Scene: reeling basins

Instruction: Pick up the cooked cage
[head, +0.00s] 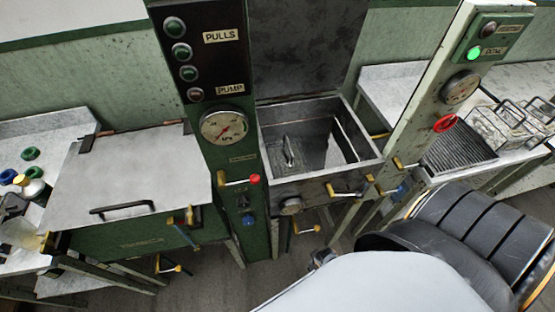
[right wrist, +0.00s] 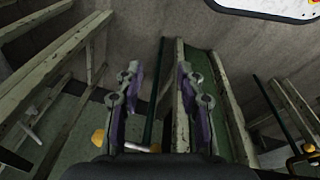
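A wire cage (head: 492,127) with pale contents sits on the white counter at the far right of the head view. Thin wire handles or frames rise over it, and whether it is one cage or more is hard to tell. My right gripper (right wrist: 160,95) is open and empty in the right wrist view, its two fingers apart, facing frame legs and the floor below the benches. The cage does not show in that view. In the head view my right arm fills the lower right and the right gripper cannot be made out. My left gripper is not in view.
An open metal basin (head: 350,169) with its lid raised stands in the middle. A closed basin lid (head: 130,178) is at left. A slatted drain plate (head: 458,148) lies beside the cage. A post has a lit green lamp (head: 474,53) and a red knob (head: 445,123). Lever handles stick out in front.

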